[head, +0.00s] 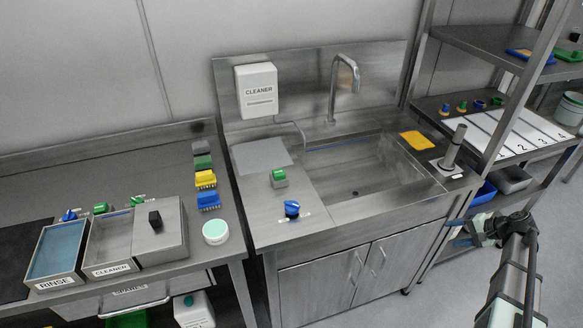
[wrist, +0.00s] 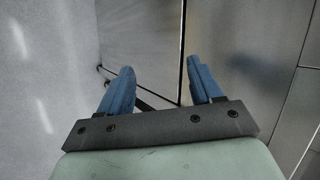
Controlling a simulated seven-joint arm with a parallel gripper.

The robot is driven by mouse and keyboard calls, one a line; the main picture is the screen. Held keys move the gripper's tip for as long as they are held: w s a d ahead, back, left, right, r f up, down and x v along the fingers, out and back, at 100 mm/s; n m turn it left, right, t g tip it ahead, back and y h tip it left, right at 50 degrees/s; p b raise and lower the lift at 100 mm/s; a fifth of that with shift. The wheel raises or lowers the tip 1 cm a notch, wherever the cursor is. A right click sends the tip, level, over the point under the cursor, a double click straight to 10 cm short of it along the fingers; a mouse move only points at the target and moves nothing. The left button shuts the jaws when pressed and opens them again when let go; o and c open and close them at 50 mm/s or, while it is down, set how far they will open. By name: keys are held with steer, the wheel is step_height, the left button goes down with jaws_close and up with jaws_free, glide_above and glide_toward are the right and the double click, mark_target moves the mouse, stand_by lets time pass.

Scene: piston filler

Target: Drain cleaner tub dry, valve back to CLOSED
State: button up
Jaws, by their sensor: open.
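The tub labelled CLEANER (head: 111,240) stands on the left counter, between the RINSE tub (head: 57,252) and a tub with a grey lid and black knob (head: 156,230). Its inside looks grey; I cannot tell whether liquid is in it. Behind the tubs are a blue knob (head: 69,215) and green knobs (head: 101,208); I cannot tell which is the cleaner valve or read its setting. My gripper (head: 463,232) is far to the right, in front of the sink cabinet's right side. In the wrist view its blue fingers (wrist: 160,70) are apart and empty.
A sink (head: 358,200) with a tap (head: 343,75) stands in the middle. A blue knob (head: 291,209) and green-topped block (head: 279,178) sit on its left ledge. A round white container (head: 215,232) is at the left counter's edge. A steel shelf rack (head: 490,38) stands right.

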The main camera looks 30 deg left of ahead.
steer(key=w+d+r+t+y, duration=0.1)
steer(key=w+r, duration=0.4)
steer(key=r, duration=0.4)
steer(key=w+r+t+y, duration=0.1)
steer(key=w+r, duration=0.3)
steer(key=r, duration=0.5)
steer(key=s+a+r+n+g+h, duration=0.1)
steer(key=s+a+n+g, duration=0.15)
steer(key=a, duration=1.25)
steer(key=s+a+r+n+g+h, duration=0.15)
steer(key=a+n, duration=0.25)
steer(key=a, duration=1.2)
steer(key=s+a+n+g+h, duration=0.2)
steer(key=a+n, duration=0.1)
steer(key=a, duration=1.2)
steer(key=s+a+r+n+h, duration=0.1)
steer(key=s+a+n, duration=0.1)
steer(key=s+a, duration=0.45)
steer(key=s+a+r+n+h, duration=0.1)
steer(key=s+a, duration=0.2)
steer(key=a, duration=0.7)
steer(key=n+t+h, duration=0.2)
steer(key=n+h, duration=0.2)
steer(key=n, duration=0.4)
glide_toward(137, 202)
step_height(137, 202, down, 9)
steer(key=shift+w, duration=0.15)
